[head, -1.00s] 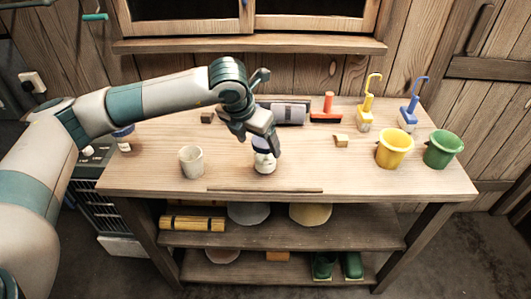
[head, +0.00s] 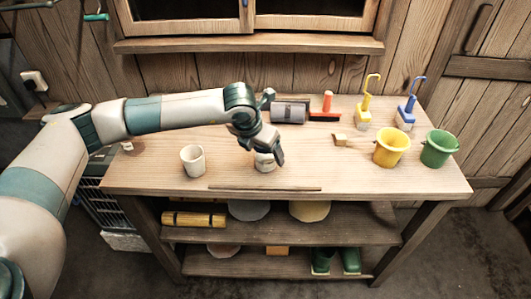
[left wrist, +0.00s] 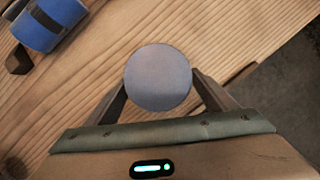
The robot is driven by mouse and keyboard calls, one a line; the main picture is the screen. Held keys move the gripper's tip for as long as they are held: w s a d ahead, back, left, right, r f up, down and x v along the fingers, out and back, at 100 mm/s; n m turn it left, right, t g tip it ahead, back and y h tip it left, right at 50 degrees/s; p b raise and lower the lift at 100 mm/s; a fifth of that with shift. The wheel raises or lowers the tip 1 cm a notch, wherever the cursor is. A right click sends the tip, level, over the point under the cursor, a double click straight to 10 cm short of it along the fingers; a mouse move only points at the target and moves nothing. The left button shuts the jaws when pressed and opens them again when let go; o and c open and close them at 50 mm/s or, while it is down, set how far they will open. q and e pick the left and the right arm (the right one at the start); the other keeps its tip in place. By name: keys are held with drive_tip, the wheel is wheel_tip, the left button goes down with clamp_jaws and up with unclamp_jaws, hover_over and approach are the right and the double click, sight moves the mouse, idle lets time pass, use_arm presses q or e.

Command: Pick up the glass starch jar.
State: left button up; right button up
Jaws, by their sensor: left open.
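The jar (head: 264,164), pale-bodied, stands upright near the front middle of the table, its top mostly hidden by my left gripper in the head view. In the left wrist view its round blue-grey lid (left wrist: 158,77) faces the camera. My left gripper (head: 268,150) is open and points down over the jar. In the left wrist view the fingers lie on the left and right of the lid, partly hidden under it; I cannot tell whether they touch the jar. My right gripper is not in view.
A white cup (head: 192,161) stands left of the jar. A thin stick (head: 265,188) lies in front of it. A grey cylinder (head: 289,112) lies behind. Yellow (head: 391,148) and green (head: 439,150) buckets stand at the right. The table between jar and buckets is mostly clear.

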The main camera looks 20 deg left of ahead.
use_arm(q)
drive_tip(key=shift+p+x, duration=0.65)
drive_tip(key=shift+x, duration=1.1)
drive_tip(key=shift+c, duration=0.3)
drive_tip(key=shift+r, duration=0.1)
drive_tip(key=c, duration=1.2)
